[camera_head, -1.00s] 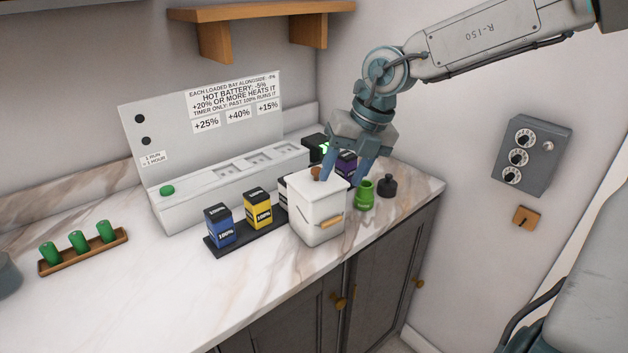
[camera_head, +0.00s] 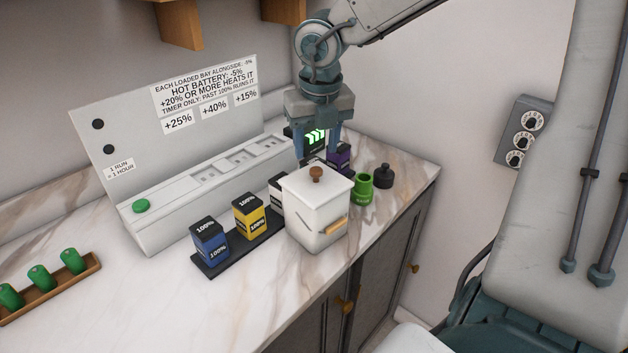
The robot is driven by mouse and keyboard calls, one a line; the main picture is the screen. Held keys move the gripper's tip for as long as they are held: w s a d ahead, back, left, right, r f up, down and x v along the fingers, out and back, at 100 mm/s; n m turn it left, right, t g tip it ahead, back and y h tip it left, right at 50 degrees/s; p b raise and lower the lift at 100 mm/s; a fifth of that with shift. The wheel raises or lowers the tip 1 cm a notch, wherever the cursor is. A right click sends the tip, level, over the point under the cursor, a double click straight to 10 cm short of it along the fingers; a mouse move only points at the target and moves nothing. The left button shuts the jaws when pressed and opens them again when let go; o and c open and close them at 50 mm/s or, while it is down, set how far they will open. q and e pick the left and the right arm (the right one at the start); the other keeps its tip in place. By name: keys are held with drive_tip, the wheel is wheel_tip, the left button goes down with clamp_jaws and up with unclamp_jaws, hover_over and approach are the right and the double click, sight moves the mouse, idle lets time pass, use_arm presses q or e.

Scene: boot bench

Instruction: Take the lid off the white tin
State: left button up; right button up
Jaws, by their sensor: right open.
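The white tin (camera_head: 317,228) stands upright on the marble counter, with a small tan handle (camera_head: 334,225) on its front. Its white lid (camera_head: 299,186) is on top and has a round brown knob (camera_head: 316,174). My right gripper (camera_head: 317,153) points down just above and, in the picture, behind the knob. Its two fingers are apart, with nothing seen between them. The knob looks clear of the fingers, though the depth gap is hard to judge. My left gripper is not in view.
A black tray (camera_head: 218,270) with blue (camera_head: 210,243) and yellow (camera_head: 248,217) batteries sits left of the tin. A green container (camera_head: 362,188) and a black bottle (camera_head: 384,177) stand to its right. The charger panel (camera_head: 125,140) is behind. The front counter is clear.

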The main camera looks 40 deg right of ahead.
sight(316, 169)
drive_tip(key=shift+f, duration=0.4)
drive_tip(key=shift+w+d+f, duration=0.1)
drive_tip(key=shift+w+f, duration=0.05)
drive_tip(key=shift+f, duration=0.1)
drive_tip(key=shift+w+f+p, duration=0.1)
drive_tip(key=shift+f+p, duration=0.25)
drive_tip(key=shift+p, duration=0.05)
drive_tip(key=f, duration=0.1)
drive_tip(key=f+p, duration=0.1)
drive_tip(key=f, duration=0.1)
drive_tip(key=shift+w+d+f, duration=0.1)
drive_tip(key=shift+w+d, duration=0.05)
drive_tip(key=shift+d, duration=0.2)
drive_tip(key=shift+f, duration=0.35)
drive_tip(key=shift+w+f, duration=0.15)
drive_tip(key=shift+f, duration=0.1)
drive_tip(key=shift+r, duration=0.1)
drive_tip(key=shift+c, duration=0.4)
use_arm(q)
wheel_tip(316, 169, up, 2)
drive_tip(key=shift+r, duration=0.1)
use_arm(e)
clamp_jaws()
